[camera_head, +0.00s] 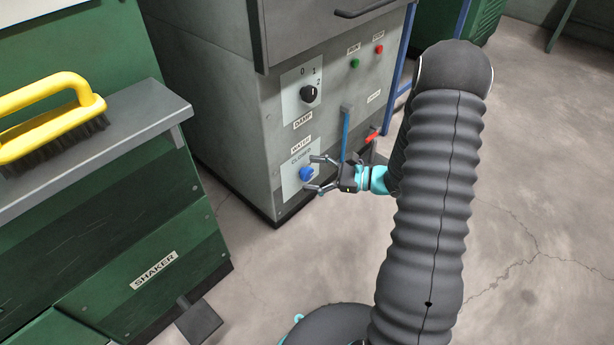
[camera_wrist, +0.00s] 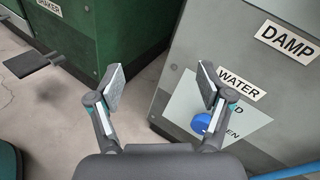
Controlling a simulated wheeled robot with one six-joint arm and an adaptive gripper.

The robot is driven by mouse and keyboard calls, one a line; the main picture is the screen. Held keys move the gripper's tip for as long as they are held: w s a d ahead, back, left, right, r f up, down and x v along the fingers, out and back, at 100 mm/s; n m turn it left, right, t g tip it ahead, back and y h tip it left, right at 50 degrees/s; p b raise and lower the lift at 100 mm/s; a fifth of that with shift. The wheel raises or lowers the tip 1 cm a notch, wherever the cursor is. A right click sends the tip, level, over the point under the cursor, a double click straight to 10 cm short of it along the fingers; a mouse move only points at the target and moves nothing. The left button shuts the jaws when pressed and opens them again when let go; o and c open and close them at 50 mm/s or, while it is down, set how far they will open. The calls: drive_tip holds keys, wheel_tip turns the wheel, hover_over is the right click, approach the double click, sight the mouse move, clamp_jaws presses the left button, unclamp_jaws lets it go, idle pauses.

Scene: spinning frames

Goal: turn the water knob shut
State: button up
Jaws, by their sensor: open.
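The water knob (camera_head: 306,173) is a blue round knob on a pale plate, low on the front of the grey machine (camera_head: 225,110). A WATER label (camera_head: 301,145) sits above it, with the word CLOSED on the plate. My gripper (camera_head: 322,174) is open in front of the panel, its fingertips close to the knob in the head view; I cannot tell if they touch.
A black DAMP knob (camera_head: 309,94) is above. A blue lever (camera_head: 345,135) and a red-handled lever (camera_head: 372,139) stand right of the water knob. A green SHAKER cabinet (camera_head: 190,222) with a yellow brush (camera_head: 45,115) on its top is at left. Bare floor (camera_head: 530,200) lies right.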

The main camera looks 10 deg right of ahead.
sight(309, 175)
drive_tip(key=w+d+f+m+t+h+b, duration=0.1)
drive_tip(key=w+d+f+m+t+h, duration=0.1)
drive_tip(key=d+f+m+t, duration=0.45)
drive_tip(key=w+d+f+m+t+h+b, duration=0.1)
drive_tip(key=w+d+f+m+h, duration=0.15)
drive_tip(key=f, duration=0.65)
drive_tip(key=x, duration=1.2)
drive_tip(key=shift+w+a+f, duration=0.1)
drive_tip(key=shift+a, duration=0.2)
drive_tip(key=c, duration=1.1)
